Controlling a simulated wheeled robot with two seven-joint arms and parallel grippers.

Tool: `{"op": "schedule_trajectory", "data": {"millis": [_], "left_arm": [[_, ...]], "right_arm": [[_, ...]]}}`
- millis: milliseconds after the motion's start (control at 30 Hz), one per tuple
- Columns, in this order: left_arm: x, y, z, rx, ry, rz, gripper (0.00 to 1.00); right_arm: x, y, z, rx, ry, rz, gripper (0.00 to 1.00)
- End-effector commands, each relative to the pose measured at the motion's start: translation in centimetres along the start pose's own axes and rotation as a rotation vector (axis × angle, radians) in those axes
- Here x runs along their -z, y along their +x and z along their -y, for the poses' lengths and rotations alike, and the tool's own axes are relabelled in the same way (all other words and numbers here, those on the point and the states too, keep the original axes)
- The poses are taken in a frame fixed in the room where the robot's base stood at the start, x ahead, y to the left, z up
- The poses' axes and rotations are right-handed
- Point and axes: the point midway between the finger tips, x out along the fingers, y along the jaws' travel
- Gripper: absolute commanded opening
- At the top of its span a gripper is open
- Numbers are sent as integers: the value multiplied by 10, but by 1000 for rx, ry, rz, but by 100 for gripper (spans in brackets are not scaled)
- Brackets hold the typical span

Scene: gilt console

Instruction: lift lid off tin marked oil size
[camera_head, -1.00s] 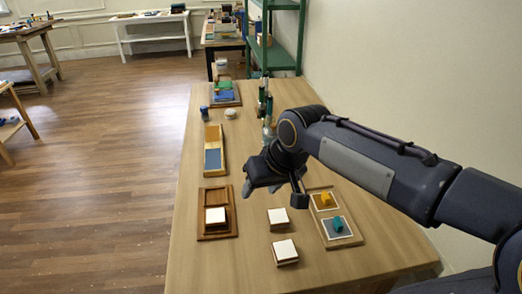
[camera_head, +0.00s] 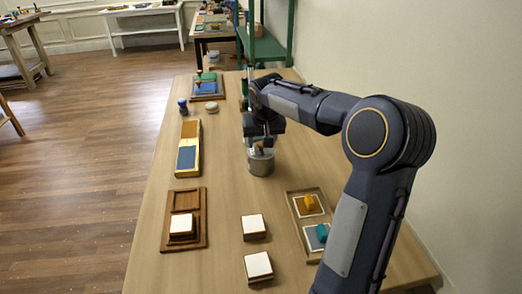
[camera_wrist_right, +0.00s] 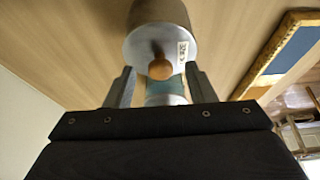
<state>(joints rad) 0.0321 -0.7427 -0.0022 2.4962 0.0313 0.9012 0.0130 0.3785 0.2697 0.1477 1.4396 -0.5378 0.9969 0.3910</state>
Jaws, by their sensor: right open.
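A grey metal tin (camera_head: 261,164) stands upright on the wooden table, right of the yellow-sided box. In the right wrist view the tin (camera_wrist_right: 160,18) shows a round lid (camera_wrist_right: 143,48) with a brown wooden knob (camera_wrist_right: 160,69) and a small white label whose writing I cannot read for certain. My right gripper (camera_wrist_right: 159,76) is open, its two fingers on either side of the knob in that view; I cannot tell whether they touch it. In the head view the right gripper (camera_head: 262,138) is just above the tin and hides part of its top. My left gripper is not in view.
A silvery container with a teal band (camera_wrist_right: 165,90) shows beyond the knob in the wrist view. A yellow-sided box (camera_head: 189,158), a brown wooden tray (camera_head: 200,215), white-topped blocks (camera_head: 254,226) and a tray with yellow and teal pieces (camera_head: 293,207) surround the tin.

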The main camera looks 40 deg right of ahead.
Motion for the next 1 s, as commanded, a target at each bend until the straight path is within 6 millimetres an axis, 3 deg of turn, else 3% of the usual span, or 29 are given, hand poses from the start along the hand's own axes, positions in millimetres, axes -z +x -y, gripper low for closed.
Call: {"op": "schedule_trajectory", "data": {"millis": [300,667,1000], "left_arm": [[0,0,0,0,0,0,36],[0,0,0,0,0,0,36],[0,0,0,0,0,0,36]], "right_arm": [[0,8,0,1,0,0,50],[0,8,0,1,0,0,4],[1,4,0,1,0,-1,2]]}}
